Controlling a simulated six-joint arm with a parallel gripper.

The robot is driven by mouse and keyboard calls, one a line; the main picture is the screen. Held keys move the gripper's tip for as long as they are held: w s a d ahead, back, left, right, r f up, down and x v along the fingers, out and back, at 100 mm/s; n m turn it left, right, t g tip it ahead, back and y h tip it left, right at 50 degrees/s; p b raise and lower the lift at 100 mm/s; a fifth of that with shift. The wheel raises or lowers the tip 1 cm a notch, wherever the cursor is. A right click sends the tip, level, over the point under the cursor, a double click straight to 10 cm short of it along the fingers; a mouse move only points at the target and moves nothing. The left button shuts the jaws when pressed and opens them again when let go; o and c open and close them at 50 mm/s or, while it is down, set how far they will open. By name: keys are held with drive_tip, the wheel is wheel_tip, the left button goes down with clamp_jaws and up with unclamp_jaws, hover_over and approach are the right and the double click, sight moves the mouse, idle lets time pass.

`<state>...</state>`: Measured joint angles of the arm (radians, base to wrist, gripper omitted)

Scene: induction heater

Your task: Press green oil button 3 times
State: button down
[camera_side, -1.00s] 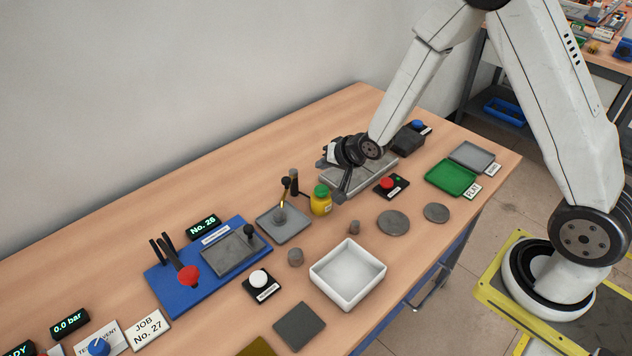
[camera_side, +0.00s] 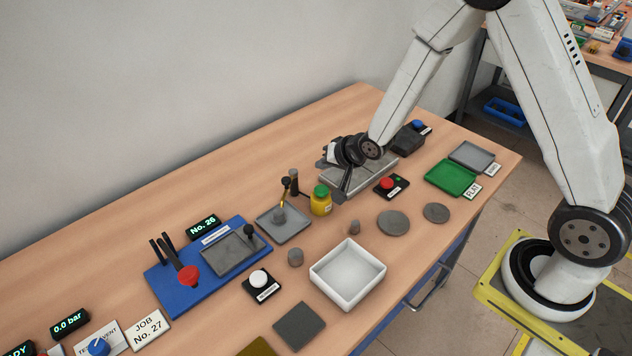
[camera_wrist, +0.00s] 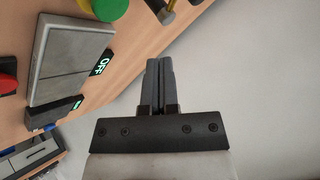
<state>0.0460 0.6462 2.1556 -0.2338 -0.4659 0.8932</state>
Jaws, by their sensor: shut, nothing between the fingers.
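The yellow oil bottle (camera_side: 321,205) has a green button top (camera_side: 321,190) and stands upright on the wooden bench, left of my gripper in the side view. The green top (camera_wrist: 110,8) is cut by the upper edge of the wrist view, with some yellow beside it. My gripper (camera_side: 342,196) is shut and empty, pointing down a little to the right of the bottle. In the wrist view its fingers (camera_wrist: 160,65) lie together, apart from the green top. The exact height of the fingertips is hard to tell.
A grey heater plate (camera_side: 372,176) lies behind my gripper; its display (camera_wrist: 101,63) reads OFF. A red button box (camera_side: 388,185) is to the right.

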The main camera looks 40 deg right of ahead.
sight(324, 191)
idle(0.6)
wheel_tip(324, 191, up, 4)
drive_tip(key=shift+f, duration=0.1)
idle(0.3)
idle(0.4)
drive_tip(key=shift+f, duration=4.35)
drive_tip(key=shift+f, duration=0.2)
drive_tip(key=shift+f, duration=0.25)
